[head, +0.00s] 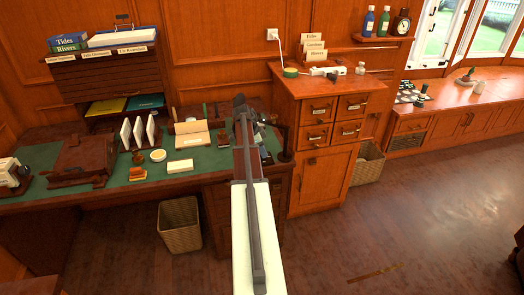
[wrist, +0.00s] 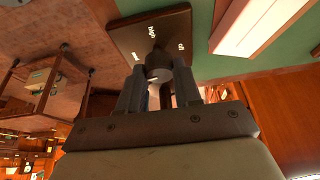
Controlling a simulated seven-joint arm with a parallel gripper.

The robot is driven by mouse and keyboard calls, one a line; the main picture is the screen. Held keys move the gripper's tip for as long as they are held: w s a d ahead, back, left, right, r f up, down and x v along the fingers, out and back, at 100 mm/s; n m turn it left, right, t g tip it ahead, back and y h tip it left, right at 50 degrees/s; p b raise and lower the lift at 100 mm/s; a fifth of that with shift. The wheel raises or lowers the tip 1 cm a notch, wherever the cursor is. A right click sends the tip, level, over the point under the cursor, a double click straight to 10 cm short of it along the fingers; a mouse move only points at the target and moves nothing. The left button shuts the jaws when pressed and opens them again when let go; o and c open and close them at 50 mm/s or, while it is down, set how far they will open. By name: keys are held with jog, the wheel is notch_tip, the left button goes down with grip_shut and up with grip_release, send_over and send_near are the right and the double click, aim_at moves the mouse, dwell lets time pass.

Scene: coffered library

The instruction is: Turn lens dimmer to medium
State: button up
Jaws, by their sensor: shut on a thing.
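The lens dimmer is a dark plate (wrist: 122,38) with small white labels around a round dark knob (wrist: 158,60), seen in the wrist view. A small pale mark shows low on the knob, between the fingers, but I cannot tell which label the knob points to. In the head view my gripper (head: 240,104) reaches over the right end of the desk, and my arm hides the dimmer there.
The green-topped desk (head: 110,188) holds a brown box (head: 85,167), upright white cards (head: 138,132) and a cream block (head: 180,166). A drawer cabinet (head: 325,88) stands right of my arm. A waste bin (head: 180,226) is below the desk. The floor at right is mostly clear.

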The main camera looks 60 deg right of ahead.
jog(key=shift+m, duration=0.7)
jog(key=shift+y, duration=0.3)
jog(key=o, duration=1)
jog(key=shift+o, duration=0.2)
jog(key=v, duration=1.4)
jog(key=shift+w, duration=0.2)
jog(key=shift+f, duration=0.2)
